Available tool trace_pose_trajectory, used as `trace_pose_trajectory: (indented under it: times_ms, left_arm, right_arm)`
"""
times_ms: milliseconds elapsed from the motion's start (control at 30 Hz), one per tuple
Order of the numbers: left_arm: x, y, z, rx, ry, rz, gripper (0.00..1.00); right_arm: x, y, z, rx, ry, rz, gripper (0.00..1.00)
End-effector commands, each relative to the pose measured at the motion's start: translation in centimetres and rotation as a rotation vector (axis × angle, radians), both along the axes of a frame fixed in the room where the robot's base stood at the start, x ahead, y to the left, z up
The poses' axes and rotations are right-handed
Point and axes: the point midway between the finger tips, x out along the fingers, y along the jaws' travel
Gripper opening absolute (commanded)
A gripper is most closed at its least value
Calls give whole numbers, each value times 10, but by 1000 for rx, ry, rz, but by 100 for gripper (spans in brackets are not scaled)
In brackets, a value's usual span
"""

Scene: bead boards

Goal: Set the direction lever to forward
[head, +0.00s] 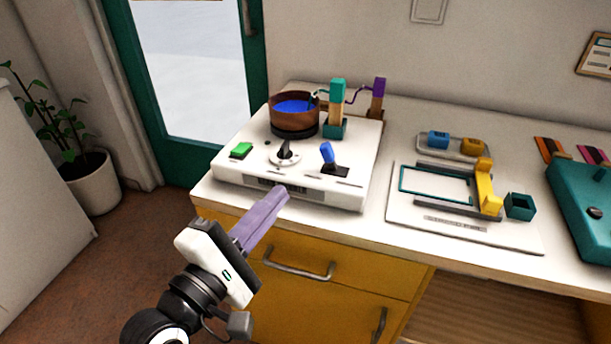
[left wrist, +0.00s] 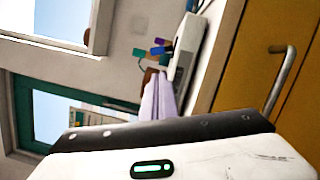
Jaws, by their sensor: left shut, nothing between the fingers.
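The direction lever (head: 327,153) has a blue handle and leans to the left, away from upright, on the front right of a white control box (head: 345,191). Its black base shows on the box top. My left gripper (head: 283,192) has pale purple fingers, which are shut and empty. Its tips are in front of the box's front face, left of and lower than the lever, apart from it. In the left wrist view the fingers (left wrist: 158,97) point toward the white box (left wrist: 183,62). My right gripper is in neither view.
The box also carries a green button (head: 241,149), a black dial (head: 285,152) and a brown pot (head: 294,114) with blue contents. Teal and purple upright blocks stand behind. A white board with a yellow piece (head: 487,188) lies to the right. Drawer handles (head: 299,265) project below.

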Motion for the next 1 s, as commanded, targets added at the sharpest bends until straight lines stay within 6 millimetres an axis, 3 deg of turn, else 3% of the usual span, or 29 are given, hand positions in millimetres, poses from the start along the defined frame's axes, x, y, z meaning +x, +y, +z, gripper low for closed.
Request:
trace_pose_trajectory:
  times_ms: [467, 1000]
  left_arm:
    - [4, -3, 6, -41, 1, -6, 0]
    - [76, -47, 14, -38, 2, -6, 0]
  right_arm:
    - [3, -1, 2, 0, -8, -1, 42]
    - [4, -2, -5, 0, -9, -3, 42]
